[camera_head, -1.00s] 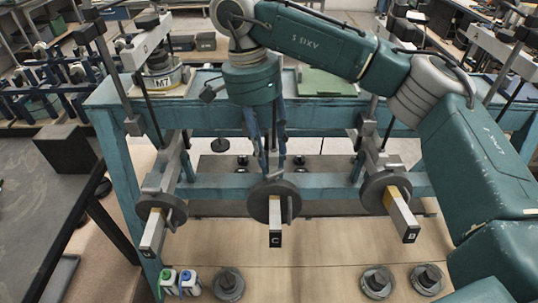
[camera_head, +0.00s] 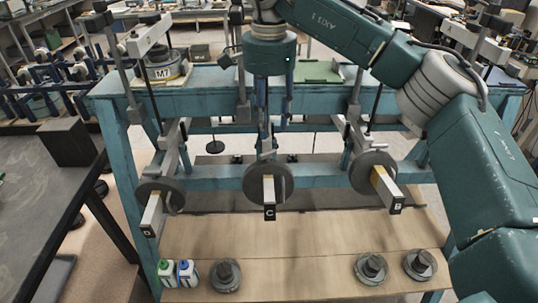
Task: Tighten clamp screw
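My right arm comes in from the right. Its teal wrist hangs over the middle of the blue bench frame (camera_head: 215,183), above the lever marked C (camera_head: 269,195). No clamp screw can be told apart at this size. Levers marked D (camera_head: 153,215) and B (camera_head: 386,188) stand left and right, each with a grey disc. My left gripper is not in view.
Loose grey weights (camera_head: 226,275), (camera_head: 371,268) and (camera_head: 420,265) lie on the wooden board below. A dark table (camera_head: 40,210) is at far left. The board's middle is clear.

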